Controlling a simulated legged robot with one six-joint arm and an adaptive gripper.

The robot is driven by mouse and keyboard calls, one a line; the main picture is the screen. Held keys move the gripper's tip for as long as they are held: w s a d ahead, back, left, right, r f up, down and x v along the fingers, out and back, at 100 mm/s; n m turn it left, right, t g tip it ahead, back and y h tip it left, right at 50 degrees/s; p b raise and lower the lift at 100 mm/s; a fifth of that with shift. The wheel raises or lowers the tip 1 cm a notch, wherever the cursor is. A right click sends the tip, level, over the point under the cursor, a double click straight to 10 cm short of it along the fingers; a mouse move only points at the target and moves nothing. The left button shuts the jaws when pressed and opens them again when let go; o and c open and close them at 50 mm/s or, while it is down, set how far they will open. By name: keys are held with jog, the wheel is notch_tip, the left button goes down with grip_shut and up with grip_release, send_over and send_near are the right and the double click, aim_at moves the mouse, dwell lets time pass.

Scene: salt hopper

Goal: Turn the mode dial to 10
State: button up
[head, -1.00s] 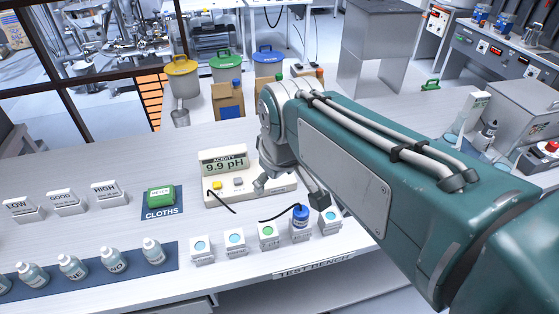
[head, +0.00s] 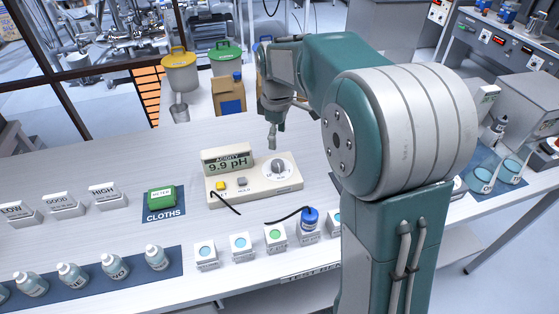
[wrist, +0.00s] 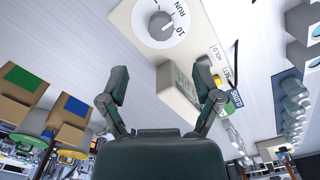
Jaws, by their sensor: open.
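The acidity meter (head: 225,192) is a cream box on the bench; its display reads 9.9 pH. The mode dial (head: 278,168) is a round grey dial with a knob at the right end of its top face. In the wrist view the dial (wrist: 158,22) is at the top centre, with "RUN" and "10" printed beside it; I cannot tell exactly which mark the knob points to. My gripper (head: 271,140) hangs above and just behind the dial, apart from it. In the wrist view my gripper (wrist: 162,70) has its fingers spread and nothing between them.
A yellow button (head: 221,186) and a grey button are left of the dial. Bench space behind the meter is clear.

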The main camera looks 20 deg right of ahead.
aim_at(277, 163)
notch_tip(277, 163, down, 10)
jog(key=shift+r, duration=0.2)
grip_shut()
